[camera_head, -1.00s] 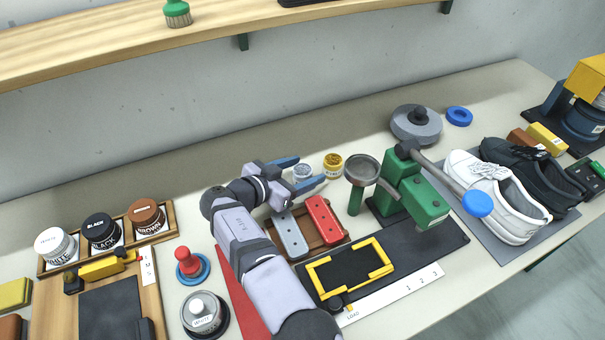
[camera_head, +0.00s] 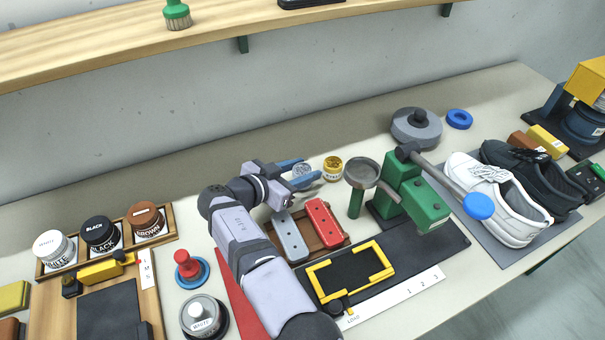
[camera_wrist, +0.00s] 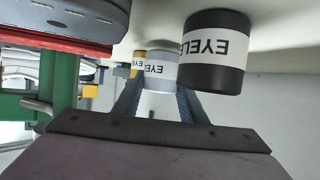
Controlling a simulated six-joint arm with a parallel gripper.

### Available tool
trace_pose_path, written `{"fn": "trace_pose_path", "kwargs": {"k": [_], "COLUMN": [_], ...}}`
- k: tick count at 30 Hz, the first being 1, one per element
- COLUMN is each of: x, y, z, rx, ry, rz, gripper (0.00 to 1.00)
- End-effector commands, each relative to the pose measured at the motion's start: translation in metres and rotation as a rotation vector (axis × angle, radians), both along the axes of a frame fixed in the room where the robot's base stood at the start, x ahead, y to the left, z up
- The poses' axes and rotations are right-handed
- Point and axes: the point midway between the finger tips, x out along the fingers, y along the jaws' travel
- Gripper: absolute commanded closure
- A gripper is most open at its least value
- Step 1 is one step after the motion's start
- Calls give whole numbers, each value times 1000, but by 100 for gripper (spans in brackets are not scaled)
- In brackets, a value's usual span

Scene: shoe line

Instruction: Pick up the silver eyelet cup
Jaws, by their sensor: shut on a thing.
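The silver eyelet cup (camera_head: 301,171) stands on the bench between the blue fingers of my gripper (camera_head: 302,172), which is shut on it from either side. In the wrist view the silver cup, with its white label (camera_wrist: 161,69), sits between the two finger ends (camera_wrist: 160,92). The gold eyelet cup (camera_head: 332,165) stands just right of the fingers; it also shows behind the silver cup in the wrist view (camera_wrist: 138,60). A black cup with an eyelet label (camera_wrist: 214,55) is close beside the fingers in the wrist view; my arm seems to hide it in the head view.
A tray with a grey bar (camera_head: 290,238) and a red bar (camera_head: 323,222) lies in front of the cups. A green press (camera_head: 405,190) with a round metal dish (camera_head: 361,172) stands to the right. The bench behind the cups is clear.

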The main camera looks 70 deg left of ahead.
Motion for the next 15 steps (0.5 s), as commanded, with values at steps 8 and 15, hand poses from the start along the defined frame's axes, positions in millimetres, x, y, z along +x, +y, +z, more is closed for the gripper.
{"fn": "trace_pose_path", "kwargs": {"k": [8, 15], "x": [0, 0], "y": [1, 0], "z": [30, 60], "rx": [5, 3], "ry": [1, 0], "rz": [0, 0], "gripper": [88, 88]}}
